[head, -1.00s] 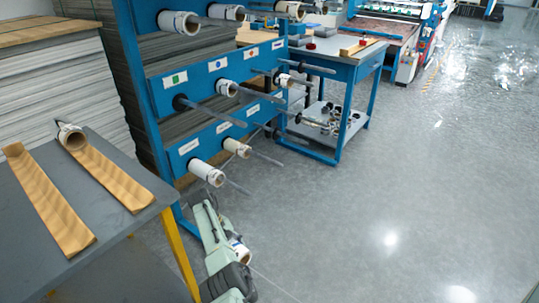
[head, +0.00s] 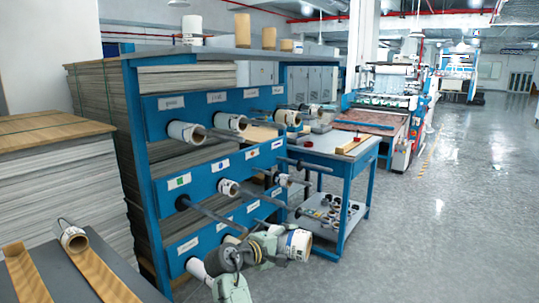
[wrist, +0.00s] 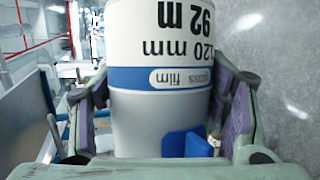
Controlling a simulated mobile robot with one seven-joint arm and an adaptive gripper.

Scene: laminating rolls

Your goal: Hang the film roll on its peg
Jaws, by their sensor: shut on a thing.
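A white film roll with a blue band (wrist: 160,78) fills the middle of the wrist view. Its upside-down print reads "film", "120 mm" and "92 m". My gripper (wrist: 162,115) is shut on it, a purple pad on each side. In the head view my gripper (head: 272,243) holds the roll (head: 298,244) in front of the rack's lower right part, and the roll's end faces right. The blue rack (head: 150,150) carries several rows of pegs. A bare peg (head: 212,213) sticks out at the left of the middle row, below a green-square label (head: 179,181).
Other rolls hang on nearby pegs, such as one in the top row (head: 187,133) and one in the middle row (head: 229,188). A blue-legged table (head: 345,165) stands right of the rack. A grey bench (head: 105,270) is at front left. Floor at right (head: 450,220) is open.

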